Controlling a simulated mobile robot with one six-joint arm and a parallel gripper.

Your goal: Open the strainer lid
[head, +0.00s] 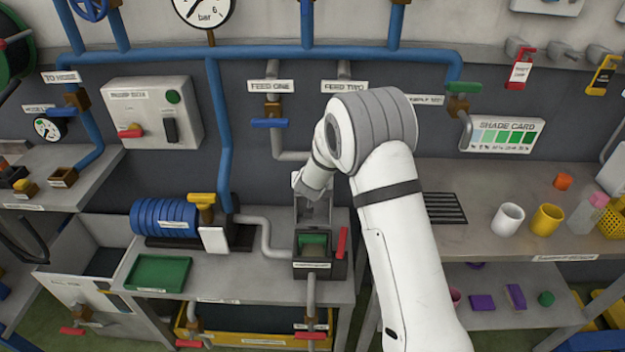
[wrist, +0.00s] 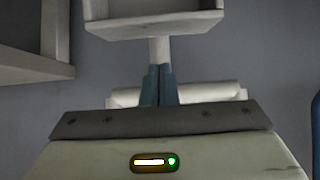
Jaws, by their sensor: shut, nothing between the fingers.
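The strainer (head: 312,248) is a dark box on the middle bench in the head view, with a green inside showing from above and a red handle (head: 342,243) upright at its right side. A grey upright part stands at its back edge; I cannot tell whether this is the lid or part of my gripper. The strainer is not clearly identifiable there.
A blue ribbed coil (head: 163,218), a yellow-handled valve (head: 203,200) and a green tray (head: 158,273) are left of the strainer. A pale pipe runs into its left side. A dark grate (head: 445,208) and cups are on the right bench. Feed pipes hang behind my arm.

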